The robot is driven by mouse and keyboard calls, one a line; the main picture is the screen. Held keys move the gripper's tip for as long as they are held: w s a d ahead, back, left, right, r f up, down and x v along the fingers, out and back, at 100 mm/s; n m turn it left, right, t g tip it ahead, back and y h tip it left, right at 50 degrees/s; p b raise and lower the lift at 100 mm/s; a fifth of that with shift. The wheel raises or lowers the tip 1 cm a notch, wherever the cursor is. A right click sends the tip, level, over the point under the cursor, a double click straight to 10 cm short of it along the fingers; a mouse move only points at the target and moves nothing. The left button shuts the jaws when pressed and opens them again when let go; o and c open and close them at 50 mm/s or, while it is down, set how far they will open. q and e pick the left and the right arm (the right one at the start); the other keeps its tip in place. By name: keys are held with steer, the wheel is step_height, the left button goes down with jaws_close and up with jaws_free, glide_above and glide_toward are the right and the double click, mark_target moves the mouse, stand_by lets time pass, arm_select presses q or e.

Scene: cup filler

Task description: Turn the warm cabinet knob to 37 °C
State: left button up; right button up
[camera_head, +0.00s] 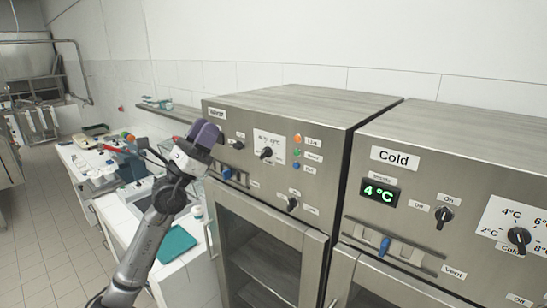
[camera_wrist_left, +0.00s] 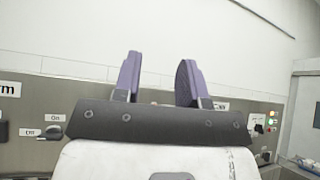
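The warm cabinet (camera_head: 362,130) is the steel unit at the middle of the head view. Its black temperature knob (camera_head: 266,153) sits on a white dial plate; the pointer setting is too small to read. In the left wrist view the dial knob (camera_wrist_left: 258,128) shows at the right edge, beside the indicator lights. My left gripper (camera_head: 206,133) has purple fingers and is in front of the panel's left end, left of the temperature knob and covering the display area. In the wrist view the gripper (camera_wrist_left: 158,80) is open with nothing between its fingers. My right gripper is not visible.
The warm panel also holds an On/Off knob (camera_head: 238,145), a lower knob (camera_head: 292,204) and a blue switch (camera_head: 227,173). The Cold cabinet (camera_head: 455,150) stands at the right, its display reading 4 °C. A cluttered bench (camera_head: 108,205) lies left. The space before the doors looks clear.

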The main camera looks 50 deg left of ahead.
arm_select(q)
steer(key=w+a+f+m+g+y, duration=0.1)
steer(key=w+f+m+g, duration=0.2)
steer(key=w+f+g, duration=0.2)
steer(key=g+y, duration=0.2)
steer(key=g, duration=0.4)
glide_toward(263, 153)
steer(key=shift+m, duration=0.4)
steer(key=p+x, duration=0.5)
steer(key=x, duration=0.4)
steer(key=shift+a, duration=0.1)
steer(key=shift+w+a+f+p, duration=0.1)
steer(key=shift+w+p, duration=0.2)
steer(key=shift+w, duration=0.2)
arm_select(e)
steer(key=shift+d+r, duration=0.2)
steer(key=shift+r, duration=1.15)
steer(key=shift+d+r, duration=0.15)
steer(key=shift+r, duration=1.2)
arm_select(q)
steer(key=shift+c, duration=0.4)
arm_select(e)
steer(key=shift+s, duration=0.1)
arm_select(q)
jaws_close()
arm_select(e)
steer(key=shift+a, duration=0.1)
